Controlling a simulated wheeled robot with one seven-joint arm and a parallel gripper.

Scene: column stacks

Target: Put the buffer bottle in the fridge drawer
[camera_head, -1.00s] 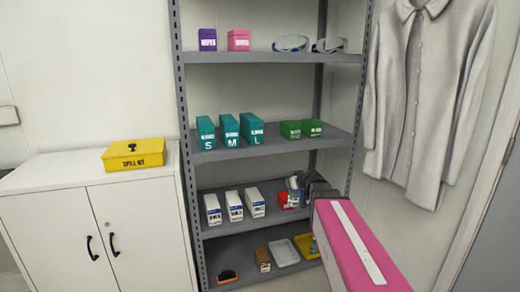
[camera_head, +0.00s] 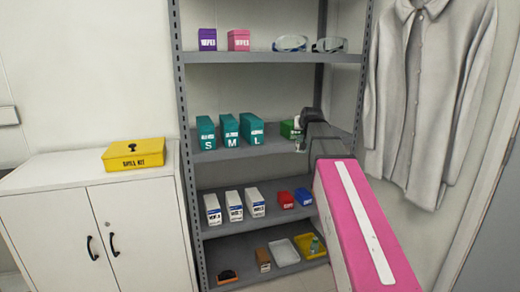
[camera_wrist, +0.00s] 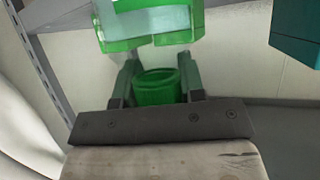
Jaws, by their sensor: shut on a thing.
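My gripper (camera_head: 302,133) is raised in front of the green boxes (camera_head: 288,130) on the shelf with the teal boxes. In the wrist view my gripper (camera_wrist: 158,85) is shut on a green round thing (camera_wrist: 158,88) with a ring-shaped rim. I cannot tell whether it is the buffer bottle; most of it is hidden in the head view. A small greenish bottle (camera_head: 315,243) stands in the yellow tray (camera_head: 302,254) on the bottom shelf. No fridge drawer is in view.
The grey shelf rack (camera_head: 270,58) holds several teal boxes (camera_head: 229,131), white boxes (camera_head: 234,206), a red box (camera_head: 286,200) and a blue box (camera_head: 304,197). A white cabinet (camera_head: 65,180) stands left with a yellow spill kit (camera_head: 134,154). A lab coat (camera_head: 420,100) hangs right.

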